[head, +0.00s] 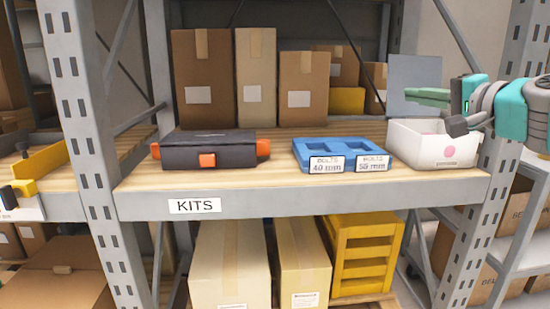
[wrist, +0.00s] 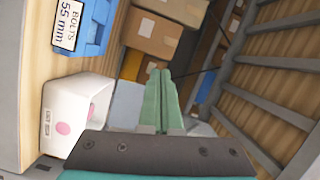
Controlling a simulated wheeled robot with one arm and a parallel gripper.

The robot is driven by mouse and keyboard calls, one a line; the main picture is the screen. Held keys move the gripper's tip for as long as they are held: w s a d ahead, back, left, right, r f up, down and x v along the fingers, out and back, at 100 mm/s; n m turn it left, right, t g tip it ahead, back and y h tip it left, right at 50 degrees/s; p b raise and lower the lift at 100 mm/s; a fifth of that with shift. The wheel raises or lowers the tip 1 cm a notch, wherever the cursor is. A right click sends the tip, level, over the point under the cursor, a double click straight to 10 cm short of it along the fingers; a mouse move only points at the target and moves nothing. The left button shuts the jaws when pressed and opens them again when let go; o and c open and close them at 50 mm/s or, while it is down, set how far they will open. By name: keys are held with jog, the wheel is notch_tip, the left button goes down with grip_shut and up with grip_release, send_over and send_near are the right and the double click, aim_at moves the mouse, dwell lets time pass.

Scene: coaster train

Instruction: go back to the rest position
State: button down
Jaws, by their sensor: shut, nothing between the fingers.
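My gripper (head: 412,94) is at the right of the head view, raised above the shelf near the white box, its green fingers pointing left. In the wrist view my gripper (wrist: 156,68) has its two fingers together with nothing between them. The white box (head: 437,147) with a pink dot stands at the right end of the shelf, apart from the gripper. It also shows at the left of the wrist view (wrist: 62,112).
A dark case (head: 205,150) with orange latches and a blue bolt tray (head: 318,160) stand on the KITS shelf (head: 270,202). Cardboard boxes (head: 255,80) line the back. Grey rack posts (head: 90,140) flank the shelf. A grey panel (head: 415,72) stands behind the white box.

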jog(key=s+a+f+n+g, duration=0.3)
jog(key=s+a+f+g, duration=0.1)
jog(key=a+f, duration=0.55)
jog(key=s+a+f+n+g, duration=0.45)
jog(key=a+f, duration=0.35)
jog(key=f, duration=0.3)
jog(key=s+f+n+g+h, duration=0.2)
jog(key=s+f+g+h, duration=0.3)
jog(key=s+f, duration=1.1)
jog(key=s+d+f+g, duration=0.2)
jog(key=s+f, duration=0.1)
jog(key=s, duration=0.1)
jog(key=s+d+f+n+g+h, duration=0.1)
jog(key=s+d+f+g, duration=0.1)
jog(key=s+d+f, duration=0.1)
jog(key=s+f, duration=0.1)
jog(key=s, duration=0.1)
jog(key=shift+s+d+h, duration=0.3)
jog(key=shift+d, duration=0.05)
jog(key=shift+d+r+g, duration=0.1)
jog(key=shift+g, duration=0.15)
